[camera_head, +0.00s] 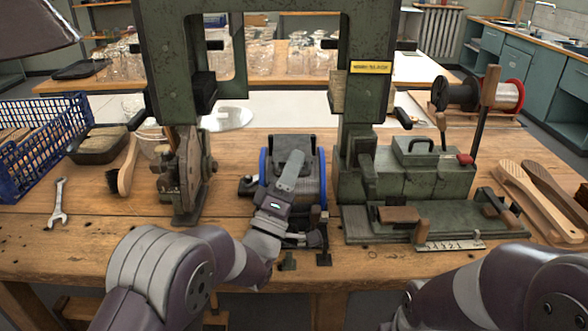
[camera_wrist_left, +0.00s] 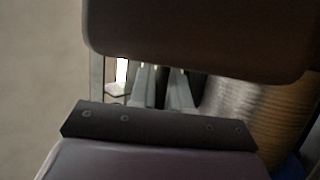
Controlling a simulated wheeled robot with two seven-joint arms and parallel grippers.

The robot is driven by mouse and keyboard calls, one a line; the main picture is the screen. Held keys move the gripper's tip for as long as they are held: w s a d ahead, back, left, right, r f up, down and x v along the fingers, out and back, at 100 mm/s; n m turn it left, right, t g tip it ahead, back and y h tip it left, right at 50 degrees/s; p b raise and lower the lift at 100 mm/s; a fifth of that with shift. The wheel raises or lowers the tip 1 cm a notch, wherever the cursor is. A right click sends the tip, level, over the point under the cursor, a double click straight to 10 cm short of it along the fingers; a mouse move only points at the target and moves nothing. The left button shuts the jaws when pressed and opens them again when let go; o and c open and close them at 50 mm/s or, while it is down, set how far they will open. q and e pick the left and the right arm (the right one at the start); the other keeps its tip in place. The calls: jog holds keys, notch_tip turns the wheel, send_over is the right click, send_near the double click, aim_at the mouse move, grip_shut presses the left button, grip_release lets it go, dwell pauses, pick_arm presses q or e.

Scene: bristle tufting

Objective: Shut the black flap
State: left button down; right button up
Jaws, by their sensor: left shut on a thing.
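The black flap (camera_head: 293,144) stands raised at the back of a small black unit with blue sides, in the middle of the bench under the green press frame. My left gripper (camera_head: 291,168) reaches in from the front and is shut, with its grey fingers over the lower part of the flap. It appears to hold the flap; the exact contact is hidden by the fingers. In the left wrist view the grey fingers (camera_wrist_left: 163,88) show between dark parts, and the flap cannot be made out clearly. My right arm is at the lower right; its gripper is out of view.
The green press frame (camera_head: 365,100) stands close on both sides of and above the unit. A green toolbox-like block (camera_head: 415,170) is to the right, a brush (camera_head: 127,170), wrench (camera_head: 60,203) and blue crate (camera_head: 45,145) to the left.

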pick_arm(q)
jog(key=shift+s, duration=0.1)
jog(key=c, duration=1.2)
grip_release()
jog(key=shift+s+r, duration=0.15)
jog(key=shift+s, duration=0.1)
jog(key=shift+f, duration=0.25)
jog(key=v, duration=1.2)
jog(key=shift+s+a, duration=0.1)
jog(key=shift+s, duration=0.1)
jog(key=shift+f, duration=0.1)
